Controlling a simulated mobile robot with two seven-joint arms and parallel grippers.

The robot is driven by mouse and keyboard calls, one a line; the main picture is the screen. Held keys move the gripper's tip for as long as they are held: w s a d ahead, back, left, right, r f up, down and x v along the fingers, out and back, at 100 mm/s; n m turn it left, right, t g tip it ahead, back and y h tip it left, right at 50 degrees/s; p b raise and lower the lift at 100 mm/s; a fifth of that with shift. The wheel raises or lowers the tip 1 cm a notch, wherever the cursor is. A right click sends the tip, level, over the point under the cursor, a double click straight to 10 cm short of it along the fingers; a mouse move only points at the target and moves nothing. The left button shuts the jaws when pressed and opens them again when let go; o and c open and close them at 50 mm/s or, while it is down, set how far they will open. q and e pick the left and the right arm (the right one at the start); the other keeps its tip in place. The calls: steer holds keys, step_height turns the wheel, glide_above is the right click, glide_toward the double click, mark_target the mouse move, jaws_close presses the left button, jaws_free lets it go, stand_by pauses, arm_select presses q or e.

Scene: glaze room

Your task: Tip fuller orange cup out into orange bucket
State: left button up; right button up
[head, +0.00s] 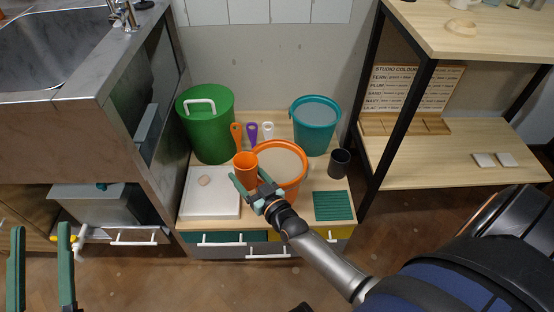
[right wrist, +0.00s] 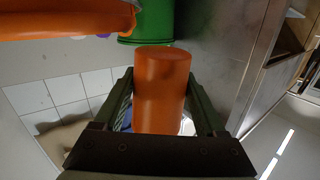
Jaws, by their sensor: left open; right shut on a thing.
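My right gripper (head: 253,184) is shut on an orange cup (head: 246,169), which looks about upright. The cup also fills the middle of the right wrist view (right wrist: 162,88), between the two green fingers. Its contents cannot be made out. The orange bucket (head: 290,192) stands open just right of the cup, with a pale grey fill inside; in the head view the cup overlaps its left edge. The bucket's rim also shows at the top left of the right wrist view (right wrist: 65,20). My left gripper (head: 40,228) is open and empty at the lower left, far from the bucket.
A green lidded bucket (head: 207,130) and a teal bucket (head: 314,130) stand behind. A white tray (head: 208,213) lies left, a dark cup (head: 339,163) and green ribbed mat (head: 330,206) right. Orange, purple and white tools (head: 252,132) are behind. A sink cabinet and a black-framed shelf flank the space.

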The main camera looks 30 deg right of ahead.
steer(key=shift+d+r+m, duration=0.2)
steer(key=shift+r+m, duration=0.05)
steer(key=shift+m, duration=0.25)
steer(key=shift+w+d, duration=0.1)
steer(key=shift+w+d+f+m+g+y+b, duration=0.15)
steer(key=shift+d+f+m+g+y+b, duration=0.25)
steer(key=shift+m, duration=0.5)
steer(key=shift+d+r+m, duration=0.25)
steer(key=shift+r+m, duration=0.1)
steer(key=shift+m, duration=0.05)
steer(key=m, duration=0.1)
steer(key=d+m, duration=0.1)
steer(key=m+g+y, duration=0.1)
steer(key=m, duration=0.1)
steer(key=shift+w+d+r, duration=0.15)
steer(key=shift+w+d, duration=0.05)
steer(key=shift+w, duration=0.1)
arm_select(q)
steer(key=s+r+m+h, duration=0.4)
steer(key=r+h, duration=0.1)
steer(key=r, duration=0.1)
steer(key=w+f+n+y, duration=0.4)
steer(key=f, duration=0.2)
steer(key=shift+y+p, duration=0.3)
steer(key=shift+y, duration=0.1)
arm_select(e)
steer(key=shift+r+m+g+y, duration=0.2)
steer(key=shift+m+g+y, duration=0.25)
steer(key=shift+m, duration=0.85)
